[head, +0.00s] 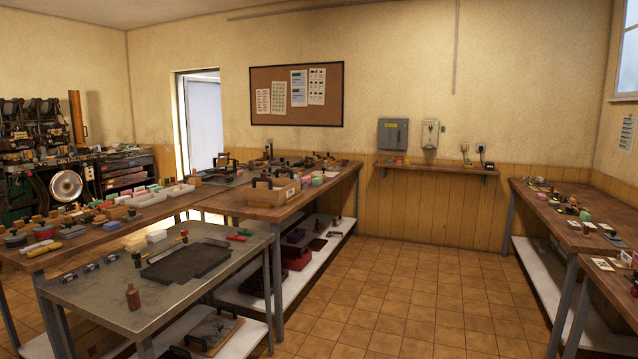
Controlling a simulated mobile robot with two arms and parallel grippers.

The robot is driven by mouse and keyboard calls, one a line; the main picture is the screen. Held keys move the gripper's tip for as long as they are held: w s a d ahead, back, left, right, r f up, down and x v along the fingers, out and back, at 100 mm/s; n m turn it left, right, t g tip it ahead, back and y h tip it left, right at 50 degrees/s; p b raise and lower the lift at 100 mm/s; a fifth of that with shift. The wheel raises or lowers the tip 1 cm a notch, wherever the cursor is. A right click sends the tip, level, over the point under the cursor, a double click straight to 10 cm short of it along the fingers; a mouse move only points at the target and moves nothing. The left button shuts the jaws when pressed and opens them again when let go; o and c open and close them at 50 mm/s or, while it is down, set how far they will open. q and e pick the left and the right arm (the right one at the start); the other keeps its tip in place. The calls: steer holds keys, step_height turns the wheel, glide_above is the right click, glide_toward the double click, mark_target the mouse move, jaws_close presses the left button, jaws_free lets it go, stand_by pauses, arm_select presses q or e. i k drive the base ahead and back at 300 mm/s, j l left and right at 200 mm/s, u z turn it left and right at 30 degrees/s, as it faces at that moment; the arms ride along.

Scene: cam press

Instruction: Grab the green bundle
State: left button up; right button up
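No bundle can be told for certain at this distance. Small green things show in several places in the head view: a green piece (585,215) on the right-hand bench, a green round thing (317,180) near the right edge of the middle bench, and a green-handled tool (244,232) on the metal table. Neither of my grippers is in view.
The tiled floor (420,295) is clear between these and the right-hand bench (545,210). A wall shelf (435,169) is at the back.

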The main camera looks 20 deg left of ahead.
mark_target(318, 181)
steer(key=i+u, duration=0.4)
steer(key=i, duration=1.8)
steer(key=i+l, duration=0.1)
steer(key=i, duration=1.45)
steer(key=i+l+u, duration=0.1)
steer(key=i, duration=0.65)
